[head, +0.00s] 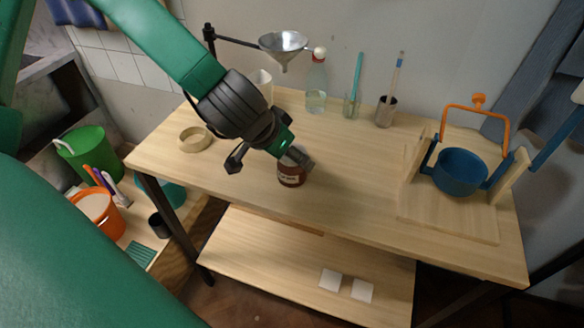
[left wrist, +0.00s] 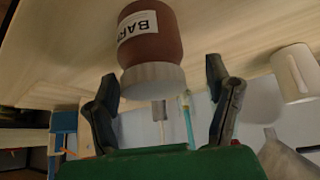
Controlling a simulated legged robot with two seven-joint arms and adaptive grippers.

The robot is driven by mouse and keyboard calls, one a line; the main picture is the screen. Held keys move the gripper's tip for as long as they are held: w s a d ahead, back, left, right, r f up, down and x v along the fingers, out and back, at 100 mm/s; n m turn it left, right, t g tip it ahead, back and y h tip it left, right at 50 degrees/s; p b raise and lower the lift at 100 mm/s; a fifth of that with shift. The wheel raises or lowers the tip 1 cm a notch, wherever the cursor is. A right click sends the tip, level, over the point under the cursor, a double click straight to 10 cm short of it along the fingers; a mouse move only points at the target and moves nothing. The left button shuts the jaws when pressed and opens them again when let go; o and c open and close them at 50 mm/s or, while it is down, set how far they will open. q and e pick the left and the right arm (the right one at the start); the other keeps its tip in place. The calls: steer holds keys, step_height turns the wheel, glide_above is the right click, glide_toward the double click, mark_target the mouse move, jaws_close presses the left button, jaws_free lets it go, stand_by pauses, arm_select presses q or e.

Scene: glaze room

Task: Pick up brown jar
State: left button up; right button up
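The brown jar (head: 290,178) stands on the wooden table near its front edge, partly hidden by my left gripper (head: 268,160). In the left wrist view the brown jar (left wrist: 151,42) has a pale lid and a white label with dark letters, partly cut off. My left gripper (left wrist: 165,92) is open, with one finger on each side of the lid's end and visible gaps. The lid is nearer the left finger in that view. Nothing is in its grasp. My right gripper is in neither view.
A ring (head: 194,139) lies left on the table. A funnel (head: 283,42) hangs on a stand above a white mug (head: 262,84). A bottle (head: 316,88) and brush cups (head: 385,111) stand behind. A blue pot (head: 460,173) is at right. The table's middle is clear.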

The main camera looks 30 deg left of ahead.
arm_select(q)
steer(key=shift+d, duration=0.15)
steer(key=c, duration=1.3)
steer(key=shift+w+d, duration=0.1)
steer(key=shift+d, duration=0.25)
steer(key=shift+c, duration=0.2)
steer(key=shift+r, duration=0.2)
